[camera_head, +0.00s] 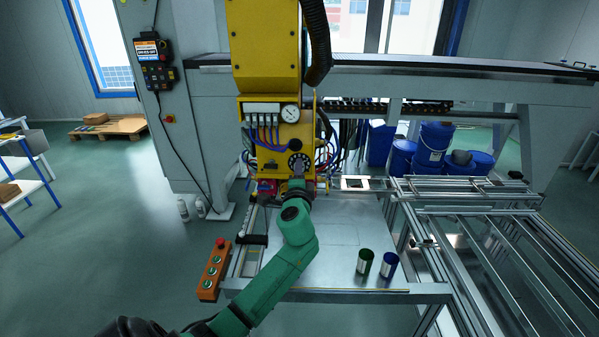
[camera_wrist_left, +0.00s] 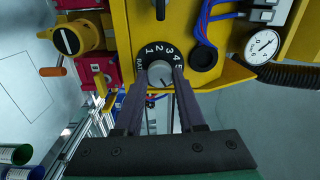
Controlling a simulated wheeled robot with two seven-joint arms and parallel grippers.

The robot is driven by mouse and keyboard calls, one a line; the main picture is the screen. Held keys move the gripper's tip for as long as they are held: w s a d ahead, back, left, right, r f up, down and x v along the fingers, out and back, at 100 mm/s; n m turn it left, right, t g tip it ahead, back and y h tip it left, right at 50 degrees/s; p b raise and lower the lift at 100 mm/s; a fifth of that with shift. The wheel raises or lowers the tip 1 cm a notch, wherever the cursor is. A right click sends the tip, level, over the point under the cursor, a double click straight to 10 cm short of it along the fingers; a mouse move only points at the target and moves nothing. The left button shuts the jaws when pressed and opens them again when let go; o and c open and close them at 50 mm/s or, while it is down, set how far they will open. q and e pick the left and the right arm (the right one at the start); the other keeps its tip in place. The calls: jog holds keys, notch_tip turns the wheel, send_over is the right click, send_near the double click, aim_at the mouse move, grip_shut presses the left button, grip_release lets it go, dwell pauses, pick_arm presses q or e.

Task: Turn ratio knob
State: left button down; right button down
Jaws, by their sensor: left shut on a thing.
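The ratio knob (camera_wrist_left: 161,74) is a light grey round knob on a black dial marked with white numbers, set in a yellow panel. In the left wrist view my left gripper (camera_wrist_left: 160,80) is shut on it, one dark finger on each side. In the head view the dial (camera_head: 299,161) sits low on the yellow machine head, and my green left arm reaches up to it with the gripper (camera_head: 297,178) in front. The knob itself is largely hidden there. My right gripper is not in view.
A pressure gauge (camera_wrist_left: 262,46) and blue hoses (camera_wrist_left: 204,22) are near the dial. A yellow round part with an orange handle (camera_wrist_left: 53,71) is at the left. Two cans, one green (camera_head: 364,262) and one blue (camera_head: 388,265), stand on the metal table (camera_head: 330,235). A button box (camera_head: 214,270) is at the table's left.

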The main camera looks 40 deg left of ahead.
pick_arm(q)
jog(key=c, duration=0.5)
grip_release()
jog(key=b+v, duration=0.4)
jog(key=v, duration=1)
jog(key=shift+s+d, duration=0.2)
